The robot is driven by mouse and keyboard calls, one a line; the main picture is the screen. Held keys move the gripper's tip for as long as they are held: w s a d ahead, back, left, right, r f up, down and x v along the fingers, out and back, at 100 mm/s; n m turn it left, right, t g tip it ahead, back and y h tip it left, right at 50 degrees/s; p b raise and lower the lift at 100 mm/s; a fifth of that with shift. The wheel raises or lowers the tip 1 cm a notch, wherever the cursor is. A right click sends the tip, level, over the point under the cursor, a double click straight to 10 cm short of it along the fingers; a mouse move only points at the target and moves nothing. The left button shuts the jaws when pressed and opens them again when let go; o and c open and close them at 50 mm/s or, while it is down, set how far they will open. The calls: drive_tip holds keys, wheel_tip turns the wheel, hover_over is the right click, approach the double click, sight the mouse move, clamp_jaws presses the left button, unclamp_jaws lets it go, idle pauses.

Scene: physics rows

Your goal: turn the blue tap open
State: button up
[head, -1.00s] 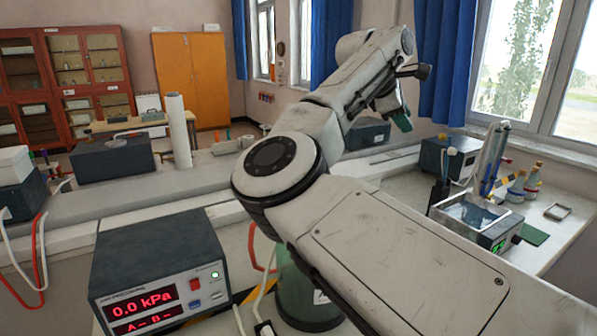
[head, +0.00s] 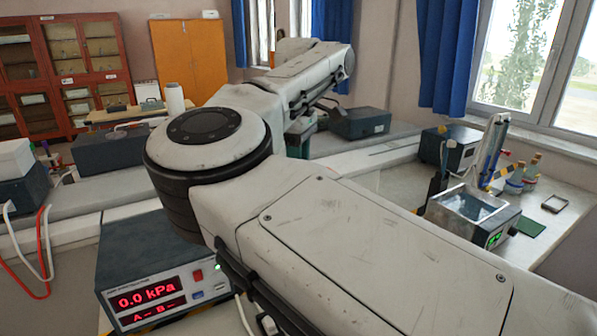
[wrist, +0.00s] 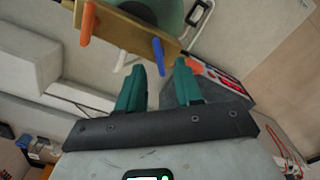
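The blue tap (wrist: 158,55) is a short blue lever on a brass-coloured manifold bar (wrist: 125,28) in the wrist view. Its lower end shows in line with the gap between my fingertips; whether it lies between them or beyond them I cannot tell. My gripper (wrist: 159,67) has two teal fingers standing apart with nothing held. In the head view my gripper (head: 300,135) is mostly hidden behind my arm, with only a bit of teal showing. The blue tap and manifold are hidden in the head view.
An orange lever (wrist: 88,24), a white lever (wrist: 122,62) and an orange-red lever (wrist: 188,63) are on the same bar. A green rounded vessel (wrist: 172,15) is beyond it. The pressure box (head: 150,295) reads 0.0 kPa. A water bath (head: 470,205) stands at the right.

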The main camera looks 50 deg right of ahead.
drive_tip(key=shift+f, duration=1.6)
clamp_jaws()
